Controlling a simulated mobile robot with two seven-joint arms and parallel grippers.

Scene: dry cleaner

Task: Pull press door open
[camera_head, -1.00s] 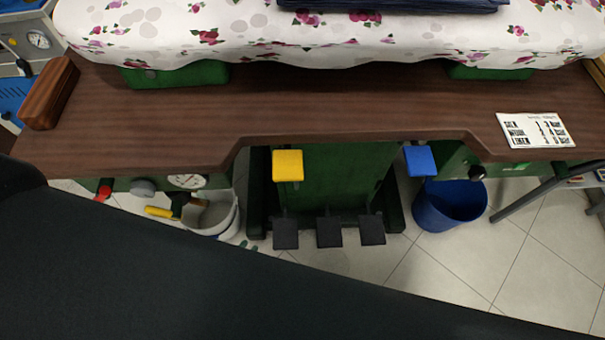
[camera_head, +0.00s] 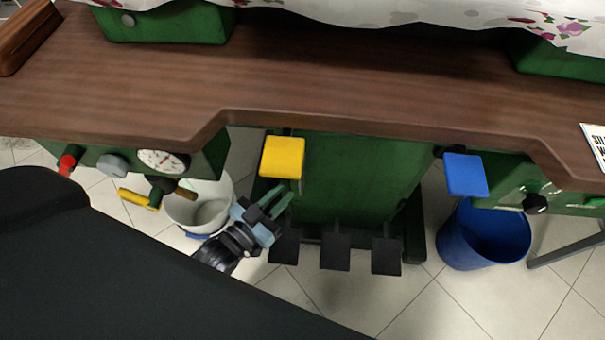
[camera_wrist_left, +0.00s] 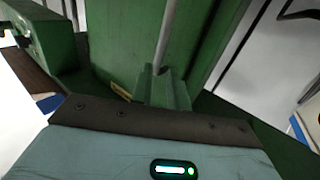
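The green press body (camera_head: 355,180) stands under the brown wooden table; its upright green panel lies between the yellow and blue pedals. I cannot tell which part is the press door. My left gripper (camera_head: 278,203) is low in front of the press, just below the yellow pedal and left of the panel. In the left wrist view, green press parts (camera_wrist_left: 120,40) and a thin grey rod (camera_wrist_left: 166,35) lie ahead of the gripper's teal housing. My right gripper is out of view.
The wooden table edge (camera_head: 330,122) overhangs the area. A yellow pedal (camera_head: 283,157), blue pedal (camera_head: 465,175) and dark foot pedals (camera_head: 335,252) are close by. A white bucket (camera_head: 205,205) stands left, a blue bin (camera_head: 485,235) right. Tiled floor is free in front.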

